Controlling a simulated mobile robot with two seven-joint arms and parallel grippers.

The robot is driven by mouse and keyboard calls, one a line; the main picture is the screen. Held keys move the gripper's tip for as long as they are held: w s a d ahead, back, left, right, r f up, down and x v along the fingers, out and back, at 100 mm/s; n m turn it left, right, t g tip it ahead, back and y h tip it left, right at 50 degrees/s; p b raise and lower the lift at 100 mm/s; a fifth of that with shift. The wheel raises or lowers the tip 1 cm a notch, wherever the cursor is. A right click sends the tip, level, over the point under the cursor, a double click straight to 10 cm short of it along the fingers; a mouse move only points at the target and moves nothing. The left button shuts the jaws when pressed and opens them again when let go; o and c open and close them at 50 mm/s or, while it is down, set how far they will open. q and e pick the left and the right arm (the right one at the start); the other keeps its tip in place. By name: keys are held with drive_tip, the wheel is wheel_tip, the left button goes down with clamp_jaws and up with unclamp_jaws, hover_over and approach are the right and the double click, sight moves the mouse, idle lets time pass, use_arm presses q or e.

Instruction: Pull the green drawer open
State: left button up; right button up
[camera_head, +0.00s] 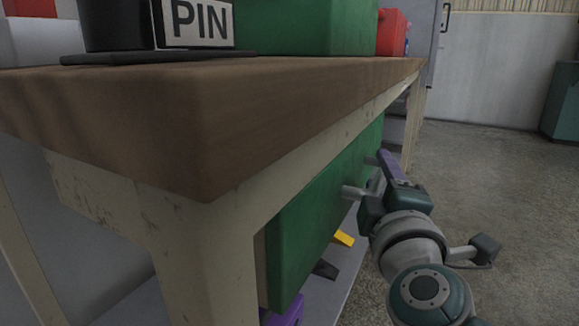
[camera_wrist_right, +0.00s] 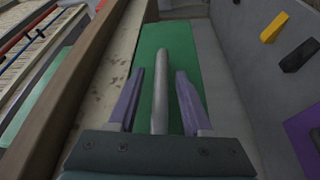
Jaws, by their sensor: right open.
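The green drawer (camera_head: 318,222) hangs under the wooden workbench (camera_head: 230,110), its front facing right in the head view. It looks closed. The drawer front also shows in the right wrist view (camera_wrist_right: 181,48). A grey bar handle (camera_wrist_right: 160,92) sticks out from it; a short piece of the handle shows in the head view (camera_head: 352,192). My right gripper (camera_head: 376,172) is at the drawer front. Its two purple fingers are open, one on each side of the handle, with a gap on both sides in the right wrist view. My left gripper is not in view.
A green box (camera_head: 305,27), a red container (camera_head: 391,32) and a PIN sign (camera_head: 197,23) are on the bench. Below the drawer, a yellow piece (camera_head: 343,239), a black piece (camera_head: 325,269) and a purple piece (camera_head: 284,314) show.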

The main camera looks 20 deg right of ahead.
drive_tip(key=shift+w, duration=0.1)
drive_tip(key=shift+a, duration=0.1)
drive_tip(key=shift+c, duration=0.2)
drive_tip(key=shift+c, duration=0.8)
clamp_jaws()
idle(0.4)
